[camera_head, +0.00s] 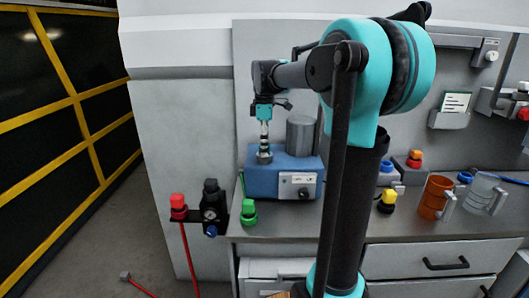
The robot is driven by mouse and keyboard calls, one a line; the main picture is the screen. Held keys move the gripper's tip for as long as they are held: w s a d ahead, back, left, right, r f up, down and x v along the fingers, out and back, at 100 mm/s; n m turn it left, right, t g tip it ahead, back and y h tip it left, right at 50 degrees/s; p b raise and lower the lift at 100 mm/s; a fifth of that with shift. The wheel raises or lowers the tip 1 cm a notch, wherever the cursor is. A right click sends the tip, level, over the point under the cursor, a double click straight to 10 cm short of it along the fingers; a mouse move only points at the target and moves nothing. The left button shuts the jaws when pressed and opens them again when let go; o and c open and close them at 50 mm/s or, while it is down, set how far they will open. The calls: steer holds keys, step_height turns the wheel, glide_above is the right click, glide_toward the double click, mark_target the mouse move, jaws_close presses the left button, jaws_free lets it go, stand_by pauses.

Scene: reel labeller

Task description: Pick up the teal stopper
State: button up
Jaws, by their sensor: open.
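I cannot clearly make out a teal stopper. A small green piece (249,212) stands on the bench near its left front edge; its green is the nearest colour to teal among the loose things. My gripper (264,155) hangs pointing down over the left part of a blue box-shaped machine (265,184). It is behind and a little right of the green piece, and higher. My gripper is open, and I see nothing held between its fingers. My arm's upright link hides part of the bench to the right of the machine.
A grey cylinder (300,135) stands on the machine, close right of my gripper. A yellow-topped piece (388,201), an orange mug (434,198) and a clear mug (482,195) stand to the right. A red-topped fitting (178,205) is left of the bench (290,226).

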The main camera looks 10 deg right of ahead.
steer(key=shift+c, duration=0.3)
steer(key=c, duration=1.2)
steer(key=shift+r, duration=0.15)
step_height(320, 180, up, 27)
stand_by(0.7)
